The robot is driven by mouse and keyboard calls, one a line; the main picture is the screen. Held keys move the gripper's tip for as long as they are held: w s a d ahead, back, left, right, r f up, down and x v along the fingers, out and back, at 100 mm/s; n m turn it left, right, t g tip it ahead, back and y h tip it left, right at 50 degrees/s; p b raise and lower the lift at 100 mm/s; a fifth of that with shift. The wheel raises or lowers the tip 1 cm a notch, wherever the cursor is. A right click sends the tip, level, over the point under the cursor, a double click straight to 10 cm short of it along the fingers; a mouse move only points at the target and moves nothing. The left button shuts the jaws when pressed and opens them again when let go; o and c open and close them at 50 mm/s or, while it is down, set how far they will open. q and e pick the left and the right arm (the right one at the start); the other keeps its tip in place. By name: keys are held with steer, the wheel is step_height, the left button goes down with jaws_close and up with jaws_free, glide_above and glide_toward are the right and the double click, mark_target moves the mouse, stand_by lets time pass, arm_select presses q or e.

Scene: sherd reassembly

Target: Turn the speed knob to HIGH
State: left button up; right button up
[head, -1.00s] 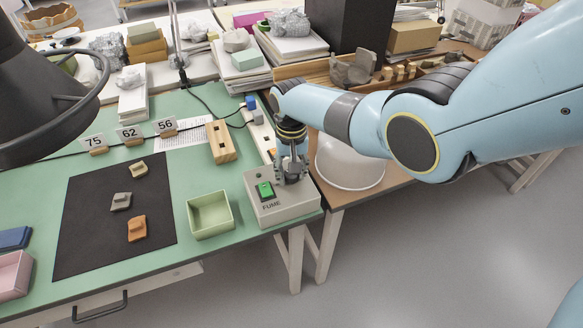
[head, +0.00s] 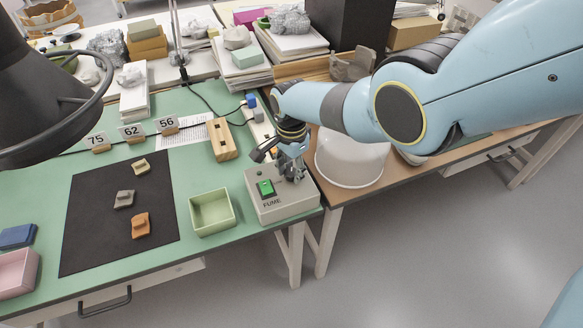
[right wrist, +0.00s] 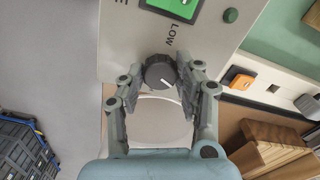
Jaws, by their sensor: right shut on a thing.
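The grey control box (head: 290,205) with a lit green switch (head: 265,188) and the word FUME stands at the bench's front right corner. My right gripper (head: 289,175) is over the box's top and hides the speed knob in the head view. In the right wrist view the dark round knob (right wrist: 160,72) sits between the fingertips of my right gripper (right wrist: 161,78), which is shut on it. The knob's white pointer line slants to the lower right, away from the LOW label (right wrist: 172,35). No HIGH label can be read. My left gripper is not in view.
A green tray (head: 212,213) stands left of the box. A black mat (head: 100,235) holds several sherds. A wooden block (head: 222,140) is behind, and a white bowl (head: 350,160) is right of the box. A black lamp (head: 40,110) hangs at upper left.

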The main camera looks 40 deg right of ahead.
mark_target(291, 172)
steer(key=m, duration=1.2)
steer(key=shift+m+p, duration=0.4)
stand_by(0.3)
steer(key=o, duration=1.2)
steer(key=shift+c, duration=0.2)
step_height(291, 172, up, 12)
